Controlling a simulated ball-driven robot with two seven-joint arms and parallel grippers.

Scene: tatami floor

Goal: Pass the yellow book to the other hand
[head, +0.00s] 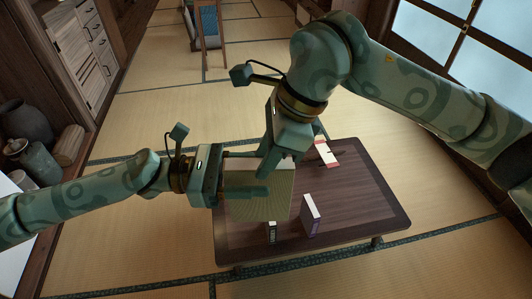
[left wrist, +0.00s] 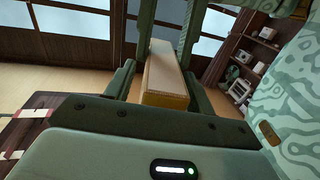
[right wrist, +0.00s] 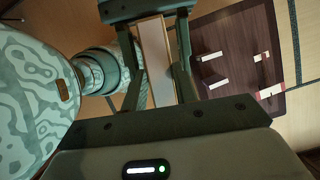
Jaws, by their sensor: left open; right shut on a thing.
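The yellow book (head: 262,205) is held up above the low table, with its broad face toward the head camera. My right gripper (head: 270,165) comes from above and is shut on it. In the right wrist view the book (right wrist: 158,62) stands between the right fingers. My left gripper (head: 256,174) comes from the left and is open, its fingers reaching along the book. In the left wrist view the book's pale page edge and yellow side (left wrist: 165,78) lie between the left fingers, with gaps beside it. Part of the book is hidden by the fingers.
The dark low table (head: 370,212) carries a white and purple box (head: 311,211), a small dark-and-white book or box (head: 271,232) and a red and white item (head: 327,153). Jars (head: 35,160) stand at the far left. Open tatami surrounds the table.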

